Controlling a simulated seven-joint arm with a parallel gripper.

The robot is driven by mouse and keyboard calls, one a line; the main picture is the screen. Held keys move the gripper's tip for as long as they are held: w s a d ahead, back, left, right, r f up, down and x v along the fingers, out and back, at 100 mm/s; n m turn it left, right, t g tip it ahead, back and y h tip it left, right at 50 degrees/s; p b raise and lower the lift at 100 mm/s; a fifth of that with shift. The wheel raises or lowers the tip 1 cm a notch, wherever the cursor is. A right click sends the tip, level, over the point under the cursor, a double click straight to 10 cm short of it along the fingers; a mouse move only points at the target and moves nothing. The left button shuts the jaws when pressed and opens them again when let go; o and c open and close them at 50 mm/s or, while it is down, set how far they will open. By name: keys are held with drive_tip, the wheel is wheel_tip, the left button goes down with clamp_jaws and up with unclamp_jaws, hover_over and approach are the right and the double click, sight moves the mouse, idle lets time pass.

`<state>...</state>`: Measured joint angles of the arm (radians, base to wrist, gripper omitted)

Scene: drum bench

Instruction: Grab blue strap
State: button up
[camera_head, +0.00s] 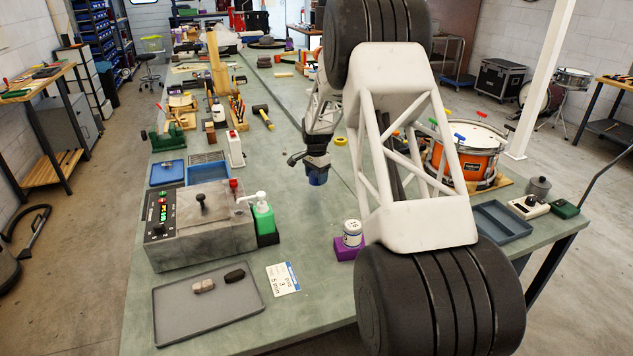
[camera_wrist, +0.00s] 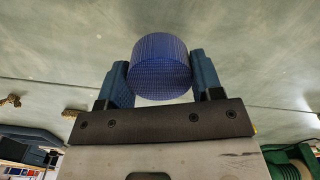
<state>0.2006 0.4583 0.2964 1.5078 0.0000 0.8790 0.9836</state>
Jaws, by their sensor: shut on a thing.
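The blue strap (camera_wrist: 161,68) looks like a short, ribbed blue roll in the wrist view. It sits between the two blue fingers of my gripper (camera_wrist: 161,78), which is shut on it. In the head view my gripper (camera_head: 317,164) points down over the middle of the green bench, with the strap (camera_head: 318,178) showing as a small blue shape at its tip. The strap appears to be held above the bench top, but the exact gap cannot be told. Its far side is hidden.
An orange drum (camera_head: 471,163) stands to the right, partly behind my arm. A grey control box (camera_head: 190,249), a green pump bottle (camera_head: 263,217) and a jar (camera_head: 352,239) on a purple block stand nearer. A grey tray (camera_head: 178,326) lies front left. The bench (camera_head: 305,230) below my gripper is clear.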

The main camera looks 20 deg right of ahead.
drive_tip(key=s+a, duration=0.1)
drive_tip(key=s, duration=0.4)
drive_tip(key=s+a+r, duration=0.1)
drive_tip(key=s, duration=0.4)
drive_tip(key=s+a+r, duration=0.1)
drive_tip(key=s, duration=0.4)
drive_tip(key=shift+s, duration=0.35)
drive_tip(key=shift+a, duration=0.1)
